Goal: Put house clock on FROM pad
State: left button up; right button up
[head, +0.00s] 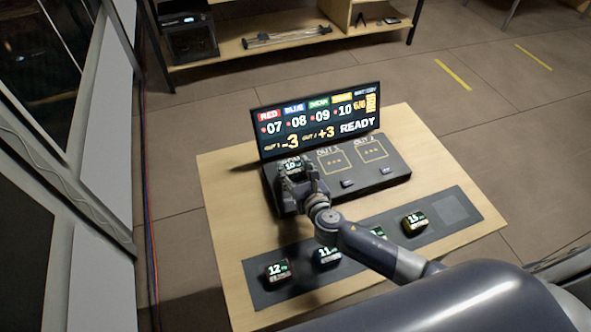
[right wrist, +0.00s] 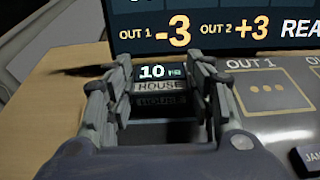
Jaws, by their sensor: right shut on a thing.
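The house clock (right wrist: 160,86) is a small dark block with a lit "10" display and a HOUSE label. It also shows in the head view (head: 291,166), at the left end of the black console (head: 395,184). My right gripper (head: 302,180) is around it; in the right wrist view its fingers (right wrist: 164,90) stand on either side of the clock, shut on it. The FROM pad cannot be made out; the clock and gripper cover that left end. I cannot tell whether the clock touches the console. My left gripper is not in view.
The console has OUT 1 (head: 335,159) and OUT 2 (head: 370,151) pads, both empty, and a lit screen (head: 318,121) behind. A dark strip (head: 297,289) in front holds several clocks, including 12 (head: 278,270) and 11 (head: 327,256). My right arm crosses above it.

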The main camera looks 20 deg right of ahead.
jog(key=o, duration=1.1)
jog(key=shift+f, duration=0.1)
jog(key=v, duration=1.2)
jog(key=shift+r, duration=0.2)
